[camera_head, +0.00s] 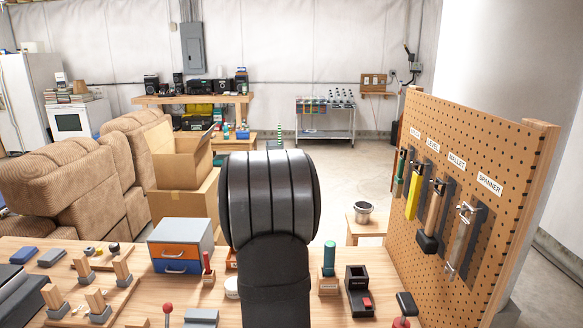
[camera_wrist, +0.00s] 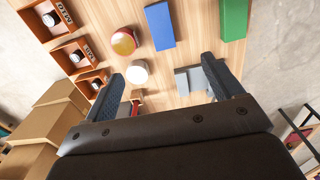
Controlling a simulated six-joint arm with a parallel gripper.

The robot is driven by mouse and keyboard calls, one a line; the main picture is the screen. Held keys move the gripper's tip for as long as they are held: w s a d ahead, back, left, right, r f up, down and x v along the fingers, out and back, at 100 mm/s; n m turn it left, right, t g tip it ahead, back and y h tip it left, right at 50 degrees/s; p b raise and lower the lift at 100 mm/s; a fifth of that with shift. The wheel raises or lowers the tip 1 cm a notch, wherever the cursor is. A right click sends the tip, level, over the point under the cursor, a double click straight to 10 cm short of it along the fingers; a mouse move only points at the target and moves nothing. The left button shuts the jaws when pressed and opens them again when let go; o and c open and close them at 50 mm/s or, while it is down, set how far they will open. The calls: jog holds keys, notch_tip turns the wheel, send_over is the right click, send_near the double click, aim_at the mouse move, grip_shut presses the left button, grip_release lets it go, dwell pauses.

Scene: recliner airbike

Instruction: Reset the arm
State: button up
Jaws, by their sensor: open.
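My gripper (camera_wrist: 166,84) shows in the wrist view with its two blue-grey fingers spread wide apart and nothing between them. It is above a wooden tabletop (camera_wrist: 185,14). In the head view a thick black link of my arm stands upright in the middle, above the near workbench (camera_head: 130,300); my gripper's fingers are not visible there. The link hides part of the bench and the floor behind it.
In the wrist view, open labelled boxes (camera_wrist: 68,54), a red-yellow round thing (camera_wrist: 124,41), a white round thing (camera_wrist: 137,72), a blue block (camera_wrist: 160,26) and a green block (camera_wrist: 220,18) are on the tabletop. A pegboard (camera_head: 480,130) with hung tools rises right in the head view.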

notch_tip(320, 180, down, 17)
jog(key=shift+f, duration=0.2)
dwell(0.3)
